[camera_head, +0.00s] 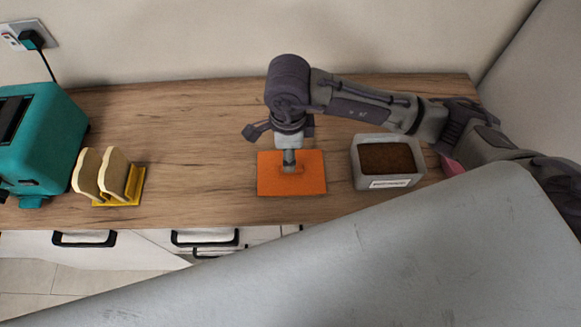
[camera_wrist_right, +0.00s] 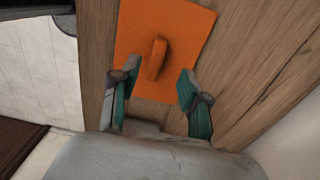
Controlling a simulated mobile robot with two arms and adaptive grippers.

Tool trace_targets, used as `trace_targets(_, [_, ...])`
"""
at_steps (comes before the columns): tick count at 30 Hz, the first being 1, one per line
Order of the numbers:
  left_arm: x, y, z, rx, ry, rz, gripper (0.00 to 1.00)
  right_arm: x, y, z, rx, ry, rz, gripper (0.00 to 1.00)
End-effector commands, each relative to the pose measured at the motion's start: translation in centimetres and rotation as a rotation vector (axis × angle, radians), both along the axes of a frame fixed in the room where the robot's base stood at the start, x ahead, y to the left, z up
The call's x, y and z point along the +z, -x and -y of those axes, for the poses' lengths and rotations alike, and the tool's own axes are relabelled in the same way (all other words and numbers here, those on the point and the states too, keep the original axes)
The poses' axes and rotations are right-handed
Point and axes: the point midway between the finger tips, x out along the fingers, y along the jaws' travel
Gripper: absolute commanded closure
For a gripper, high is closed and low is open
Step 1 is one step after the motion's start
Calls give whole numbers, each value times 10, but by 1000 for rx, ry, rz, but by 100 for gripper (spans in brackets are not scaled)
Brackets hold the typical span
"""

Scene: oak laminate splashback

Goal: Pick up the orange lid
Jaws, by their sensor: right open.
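The orange lid (camera_head: 310,182) lies flat on the wooden counter, left of the grey container, in the head view. It also shows in the right wrist view (camera_wrist_right: 185,35), with a raised orange handle (camera_wrist_right: 157,60) at its middle. My right gripper (camera_head: 290,165) points down over the lid and hides part of it and its handle in the head view. In the right wrist view my right gripper (camera_wrist_right: 154,82) is open, with a teal-padded finger on each side of the handle's line and a gap to it. My left gripper is not in view.
A grey container (camera_head: 361,175) with dark brown contents and a label stands right of the lid, below my right arm. A teal toaster (camera_head: 48,135) and a yellow rack (camera_head: 128,195) with bread slices stand at left. Drawers are below the counter's front edge.

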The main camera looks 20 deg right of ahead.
Motion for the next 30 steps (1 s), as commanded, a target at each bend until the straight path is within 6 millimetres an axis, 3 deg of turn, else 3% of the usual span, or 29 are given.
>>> trace_targets(6, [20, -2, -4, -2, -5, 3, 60, -27, 8, 3, -2, 3, -7, 54])
trace_targets(10, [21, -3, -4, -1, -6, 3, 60, -45, 6, 3, -3, 2, -5, 54])
trace_targets(19, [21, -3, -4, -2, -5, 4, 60, -51, 6, 3, 0, 1, 0, 54])
trace_targets(27, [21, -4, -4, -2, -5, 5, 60, -50, 6, 3, -1, 1, -1, 99])
trace_targets(30, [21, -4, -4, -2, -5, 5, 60, -50, 6, 3, -1, 1, -1, 100])
